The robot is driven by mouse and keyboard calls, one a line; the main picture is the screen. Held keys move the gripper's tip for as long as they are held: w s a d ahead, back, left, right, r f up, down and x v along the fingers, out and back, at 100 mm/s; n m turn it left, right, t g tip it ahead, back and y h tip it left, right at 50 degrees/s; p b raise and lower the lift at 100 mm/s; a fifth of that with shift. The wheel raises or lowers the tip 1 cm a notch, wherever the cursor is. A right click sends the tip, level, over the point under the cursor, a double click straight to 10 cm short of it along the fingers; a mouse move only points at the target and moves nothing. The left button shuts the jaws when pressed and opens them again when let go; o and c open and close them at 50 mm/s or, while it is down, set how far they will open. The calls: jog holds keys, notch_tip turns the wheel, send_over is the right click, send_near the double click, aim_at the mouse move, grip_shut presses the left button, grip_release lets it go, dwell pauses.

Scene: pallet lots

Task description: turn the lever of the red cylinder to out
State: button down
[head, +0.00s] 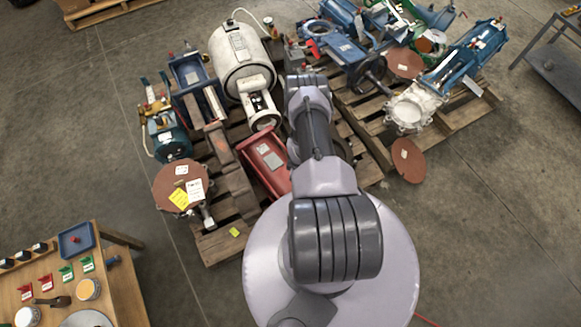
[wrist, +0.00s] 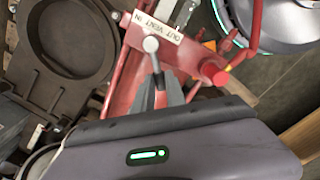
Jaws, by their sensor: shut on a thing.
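The red cylinder (head: 265,160) lies on the pallet, left of my arm in the head view; part of it is hidden under the arm. In the wrist view its red body (wrist: 126,78) carries a white label (wrist: 158,27) with OUT, VENT and IN. The lever (wrist: 151,45) has a pale round knob and a thin stem. The knob is just below the label, near its middle. My gripper (wrist: 160,88) is shut on the lever's stem, below the knob. The gripper is hidden by my arm in the head view.
A red round knob (wrist: 213,72) and red piping stand right of the lever. A dark ring-shaped part (wrist: 66,40) is at left. In the head view, a white tank (head: 238,60) and blue valves (head: 345,48) crowd the pallets. Open floor lies at right.

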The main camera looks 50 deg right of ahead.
jog(key=shift+s, duration=0.1)
dwell(0.4)
jog(key=c, duration=1.4)
grip_release()
jog(key=shift+o, duration=0.2)
notch_tip(320, 180, up, 17)
jog(key=p, duration=0.7)
jog(key=shift+d+r+p, duration=0.15)
jog(key=shift+p, duration=0.2)
